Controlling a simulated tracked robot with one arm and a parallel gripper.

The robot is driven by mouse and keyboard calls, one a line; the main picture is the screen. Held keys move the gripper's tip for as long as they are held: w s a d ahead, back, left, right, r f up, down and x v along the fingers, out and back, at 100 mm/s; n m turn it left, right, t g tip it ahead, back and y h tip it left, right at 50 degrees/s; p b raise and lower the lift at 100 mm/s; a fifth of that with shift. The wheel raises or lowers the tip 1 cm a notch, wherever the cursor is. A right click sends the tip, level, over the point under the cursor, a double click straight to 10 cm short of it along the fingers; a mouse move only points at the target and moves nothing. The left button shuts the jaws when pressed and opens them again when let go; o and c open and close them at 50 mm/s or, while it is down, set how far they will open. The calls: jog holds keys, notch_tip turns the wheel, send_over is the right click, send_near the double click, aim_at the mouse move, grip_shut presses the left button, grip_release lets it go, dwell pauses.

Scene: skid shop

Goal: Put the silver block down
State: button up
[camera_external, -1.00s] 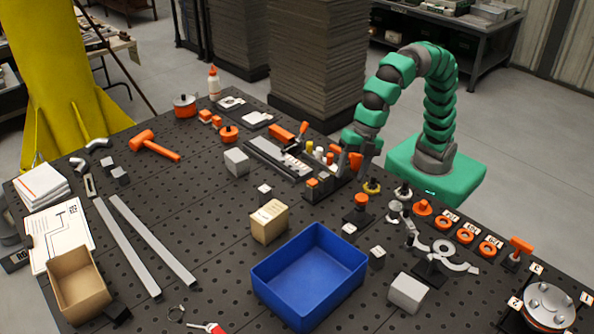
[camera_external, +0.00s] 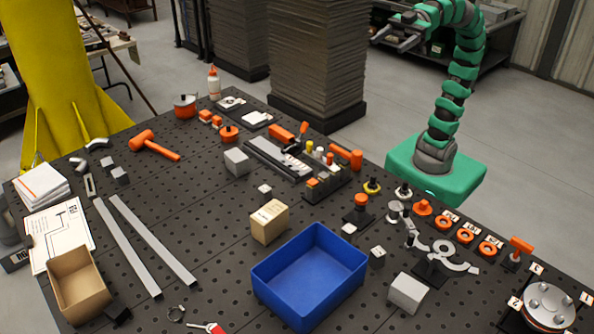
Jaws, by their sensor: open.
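Several silver-grey blocks lie on the dark perforated table; I cannot tell which one the task means. A larger one (camera_external: 237,161) sits left of the rail fixture, and another large one (camera_external: 408,292) sits right of the blue bin. Smaller ones are a block (camera_external: 265,189) near the table's middle, one (camera_external: 378,256) by the bin's right corner, and a dark-sided pair (camera_external: 120,175) at the left. My gripper (camera_external: 388,40) is high up beyond the table's far edge, open, with nothing seen between its fingers. It touches none of the blocks.
A blue bin (camera_external: 262,284) and a cardboard box (camera_external: 269,222) stand at the front middle. An orange hammer (camera_external: 153,145) and two metal bars (camera_external: 150,240) are at left. Bare table lies between bars and box.

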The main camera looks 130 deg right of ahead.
dwell(0.4)
jog(key=w+f+n+g+y+b, duration=0.1)
jog(key=w+f+n+g+b, duration=0.1)
jog(key=w+f, duration=0.35)
jog(key=w+f+n+g+y+b, duration=0.1)
jog(key=w+f+g, duration=0.1)
jog(key=f, duration=0.7)
jog(key=n+g+y+b, duration=0.9)
jog(key=n, duration=0.3)
send_near(352, 236)
jog(key=shift+x, duration=1.05)
jog(key=shift+d+f+n+y, duration=0.2)
jog(key=shift+f+n+y, duration=0.1)
jog(key=shift+f+y, duration=0.25)
jog(key=shift+b+x, duration=0.85)
jog(key=shift+x, duration=2.95)
jog(key=shift+c, duration=0.3)
grip_shut()
